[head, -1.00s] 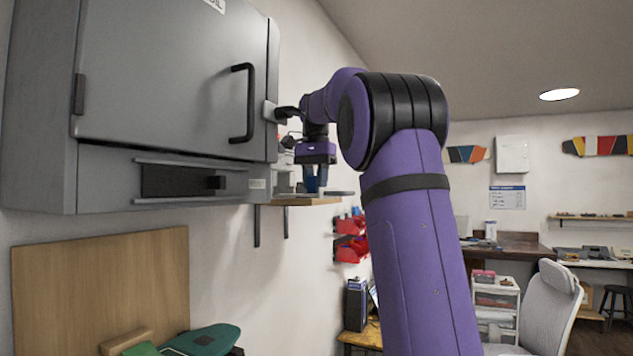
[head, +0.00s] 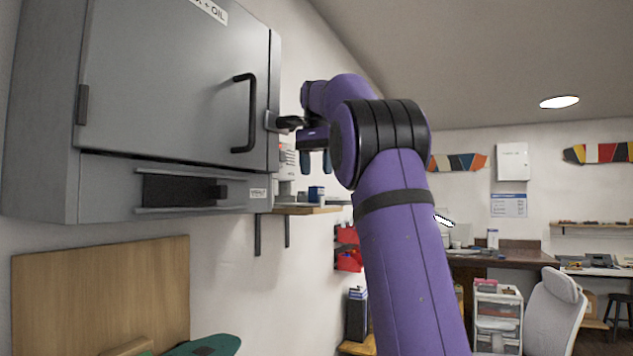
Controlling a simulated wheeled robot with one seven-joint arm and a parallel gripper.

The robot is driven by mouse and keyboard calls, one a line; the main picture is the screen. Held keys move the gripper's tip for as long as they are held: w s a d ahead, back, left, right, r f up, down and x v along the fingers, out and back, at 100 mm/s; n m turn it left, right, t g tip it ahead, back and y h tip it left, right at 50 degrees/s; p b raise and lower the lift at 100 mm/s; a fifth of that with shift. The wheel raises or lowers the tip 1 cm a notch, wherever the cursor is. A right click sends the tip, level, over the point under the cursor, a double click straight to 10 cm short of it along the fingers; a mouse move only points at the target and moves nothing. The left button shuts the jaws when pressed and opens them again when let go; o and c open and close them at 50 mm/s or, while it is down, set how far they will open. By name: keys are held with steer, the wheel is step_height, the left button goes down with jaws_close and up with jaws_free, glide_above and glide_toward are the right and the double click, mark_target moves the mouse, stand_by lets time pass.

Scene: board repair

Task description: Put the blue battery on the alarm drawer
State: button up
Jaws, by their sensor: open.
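A small blue block (head: 316,194), which looks like the blue battery, stands on a small wooden wall shelf (head: 312,210) to the right of the grey cabinet. My gripper (head: 316,163) is above it, fingers pointing down, open and empty, with a gap between fingertips and block. The alarm drawer appears to be the dark slot (head: 180,191) with a black knob under the cabinet door; a small label (head: 258,193) beside it is too small to read surely. The inside of the slot is dark.
The grey cabinet (head: 170,85) has a closed door with a black handle (head: 245,112). A white device (head: 286,170) stands on the shelf left of the block. A chair (head: 552,310) and white cart (head: 497,318) are at right.

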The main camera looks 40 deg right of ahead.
steer(key=shift+r, duration=0.85)
stand_by(0.7)
